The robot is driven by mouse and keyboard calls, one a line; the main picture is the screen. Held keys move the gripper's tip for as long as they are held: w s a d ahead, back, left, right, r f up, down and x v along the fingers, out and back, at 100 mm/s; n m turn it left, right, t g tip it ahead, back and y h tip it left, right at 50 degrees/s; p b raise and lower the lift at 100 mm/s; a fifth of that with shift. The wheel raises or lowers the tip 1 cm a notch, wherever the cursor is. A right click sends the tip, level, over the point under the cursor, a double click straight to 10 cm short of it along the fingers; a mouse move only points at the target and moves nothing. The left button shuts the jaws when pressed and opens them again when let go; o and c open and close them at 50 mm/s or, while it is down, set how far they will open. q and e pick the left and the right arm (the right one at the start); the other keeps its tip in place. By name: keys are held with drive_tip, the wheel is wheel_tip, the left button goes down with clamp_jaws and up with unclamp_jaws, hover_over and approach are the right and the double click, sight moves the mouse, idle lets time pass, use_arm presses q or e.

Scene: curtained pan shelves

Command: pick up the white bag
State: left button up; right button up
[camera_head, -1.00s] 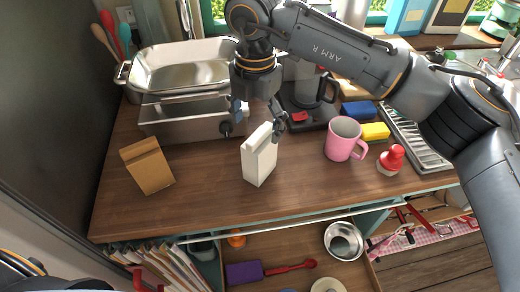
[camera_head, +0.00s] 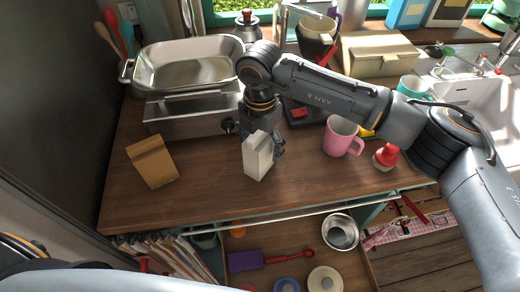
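The white bag (camera_head: 255,160) stands upright on the wooden counter (camera_head: 215,190), near its middle. My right gripper (camera_head: 264,137) comes down from above and is at the top of the bag. One finger shows against the bag's right side. The other finger is mostly hidden, so I cannot tell whether the gripper has closed on the bag. The bag's base appears to rest on the counter. My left gripper is not in view.
A brown bag (camera_head: 151,162) stands to the left. A metal roasting pan (camera_head: 190,66) sits on a steel box (camera_head: 190,117) behind. A pink mug (camera_head: 341,138) and a red-topped bottle (camera_head: 386,157) stand to the right. The counter's front is clear.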

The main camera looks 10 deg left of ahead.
drive_tip(key=shift+r, duration=0.1)
clamp_jaws()
